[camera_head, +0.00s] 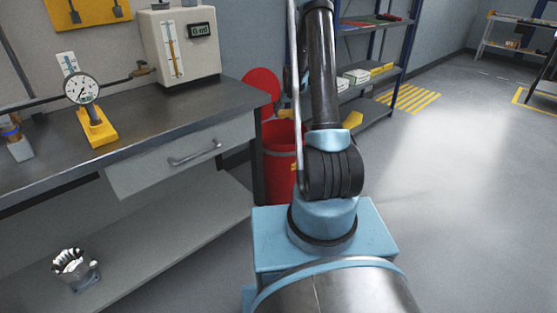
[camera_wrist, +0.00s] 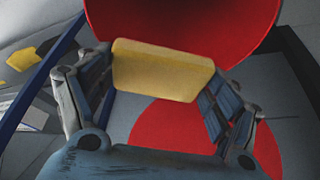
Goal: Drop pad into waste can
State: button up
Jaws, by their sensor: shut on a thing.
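A yellow block-shaped pad (camera_wrist: 160,70) is gripped between the two fingers of my gripper (camera_wrist: 158,76) in the wrist view. The red waste can (camera_head: 279,158) stands on the floor past the end of the bench in the head view, partly hidden by my arm. Its round red lid (camera_head: 262,84) is tilted up at the back. In the wrist view, a large red surface (camera_wrist: 180,20) is beyond the pad and a red disc (camera_wrist: 170,137) shows below it. I cannot tell which is the lid. My arm hides the gripper in the head view.
A steel bench (camera_head: 130,135) with a drawer stands at the left, carrying a dial gauge (camera_head: 82,90) and a gauge box (camera_head: 180,45). A blue-framed shelf (camera_head: 385,95) with small boxes is behind the can. The floor at the right is clear.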

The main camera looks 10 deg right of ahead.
jog(key=shift+f, duration=2.4)
jog(key=o, duration=1)
jog(key=shift+o, duration=0.2)
jog(key=shift+r, duration=0.1)
jog(key=v, duration=1.1)
jog(key=shift+s+r, duration=0.2)
jog(key=shift+r, duration=0.1)
